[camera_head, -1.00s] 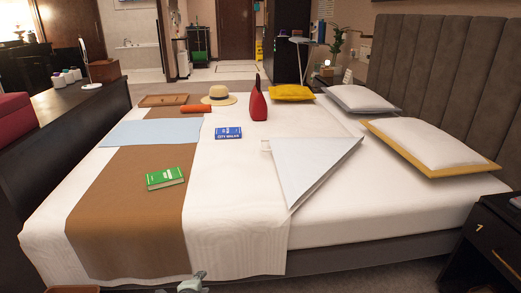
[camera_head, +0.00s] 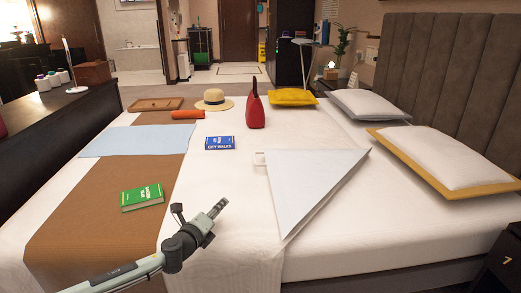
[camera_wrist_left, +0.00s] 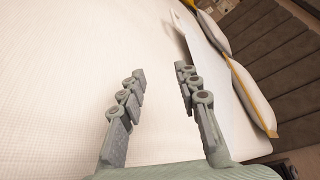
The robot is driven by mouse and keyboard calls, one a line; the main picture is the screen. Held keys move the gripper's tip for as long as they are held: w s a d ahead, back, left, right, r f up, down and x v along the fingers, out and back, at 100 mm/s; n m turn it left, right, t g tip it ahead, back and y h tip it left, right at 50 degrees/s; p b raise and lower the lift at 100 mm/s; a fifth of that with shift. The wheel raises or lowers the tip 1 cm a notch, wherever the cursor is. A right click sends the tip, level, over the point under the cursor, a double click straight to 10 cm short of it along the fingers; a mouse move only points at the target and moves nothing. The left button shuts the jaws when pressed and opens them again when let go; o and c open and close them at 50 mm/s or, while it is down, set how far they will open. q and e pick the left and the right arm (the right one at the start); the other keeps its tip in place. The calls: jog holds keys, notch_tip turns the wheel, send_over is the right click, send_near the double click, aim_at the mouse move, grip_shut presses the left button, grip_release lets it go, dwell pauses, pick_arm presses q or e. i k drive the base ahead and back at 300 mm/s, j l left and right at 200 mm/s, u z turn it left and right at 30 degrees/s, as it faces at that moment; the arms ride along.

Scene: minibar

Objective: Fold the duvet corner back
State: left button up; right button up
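The duvet (camera_head: 215,190) is white and covers the bed's middle. A pale grey-blue triangular flap (camera_head: 312,185) lies on it right of centre, with a small white tab (camera_head: 259,159) at its upper left. The flap looks like a turned-back corner. My left gripper (camera_head: 217,212) is above the near part of the bed, left of the flap and apart from it. In the left wrist view its fingers (camera_wrist_left: 158,75) are spread with nothing between them, and the flap (camera_wrist_left: 203,45) shows beyond, at upper right. My right gripper is not in view.
On the bed are a green book (camera_head: 142,197), a blue book (camera_head: 220,143), a red bag (camera_head: 255,109), a straw hat (camera_head: 213,100), an orange roll (camera_head: 188,114) and a yellow cushion (camera_head: 293,97). White pillows (camera_head: 440,155) lie by the grey headboard (camera_head: 455,80). A dark nightstand (camera_head: 502,265) stands at near right.

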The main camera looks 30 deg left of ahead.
aim_at(301, 180)
jog(key=i+j, duration=0.1)
jog(key=i, duration=0.35)
jog(key=i+j, duration=0.15)
jog(key=i, duration=0.35)
